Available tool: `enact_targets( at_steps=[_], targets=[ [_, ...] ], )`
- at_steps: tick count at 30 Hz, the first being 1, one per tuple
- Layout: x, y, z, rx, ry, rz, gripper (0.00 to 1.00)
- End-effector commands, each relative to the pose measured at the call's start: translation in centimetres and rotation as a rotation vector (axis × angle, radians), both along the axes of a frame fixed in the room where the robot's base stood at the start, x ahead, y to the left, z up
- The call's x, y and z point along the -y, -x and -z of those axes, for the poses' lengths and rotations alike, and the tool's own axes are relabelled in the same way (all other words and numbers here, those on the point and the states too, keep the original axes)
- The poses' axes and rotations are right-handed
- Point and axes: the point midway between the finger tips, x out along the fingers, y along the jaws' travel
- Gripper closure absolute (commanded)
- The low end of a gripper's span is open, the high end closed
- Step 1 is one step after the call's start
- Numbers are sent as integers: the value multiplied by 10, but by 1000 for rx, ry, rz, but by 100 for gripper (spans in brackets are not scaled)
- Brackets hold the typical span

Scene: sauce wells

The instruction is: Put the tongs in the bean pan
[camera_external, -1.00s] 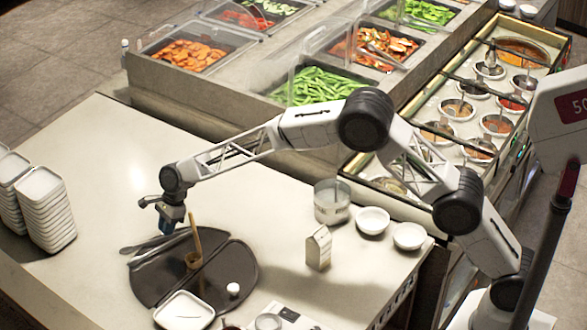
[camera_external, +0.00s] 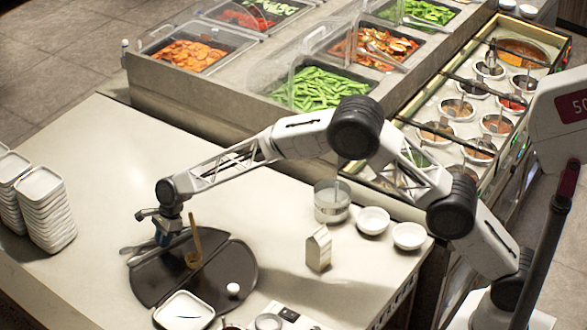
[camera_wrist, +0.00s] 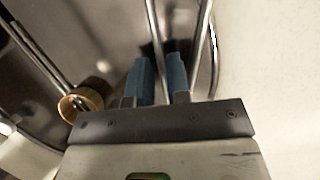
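The bean pan (camera_external: 369,84), full of green beans, is in the counter behind the near table. The silver tongs (camera_external: 137,260) lie on a dark round tray (camera_external: 215,285) at the tray's back left edge. My gripper (camera_external: 163,238) is low over the tongs, pointing down. In the wrist view my gripper (camera_wrist: 158,78) has its two blue fingers apart. One thin arm of the tongs (camera_wrist: 154,28) runs up to the gap between them, and the other arm passes right of the right finger. Contact cannot be told.
A white plate (camera_external: 184,311), carton (camera_external: 318,248), glass jar (camera_external: 332,203) and stacked dishes (camera_external: 44,210) stand around.

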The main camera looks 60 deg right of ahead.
Motion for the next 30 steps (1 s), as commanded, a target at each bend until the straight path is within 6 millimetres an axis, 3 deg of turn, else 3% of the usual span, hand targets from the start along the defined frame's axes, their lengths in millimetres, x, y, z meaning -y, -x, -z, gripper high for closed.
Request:
enact_targets(
  at_steps=[6,24,27,30],
  targets=[
    [-6,-2,15,0,0,0,83],
    [-6,-2,15,0,0,0,83],
    [-6,-2,15,0,0,1,98],
    [-6,-2,15,0,0,1,100]
  ],
)
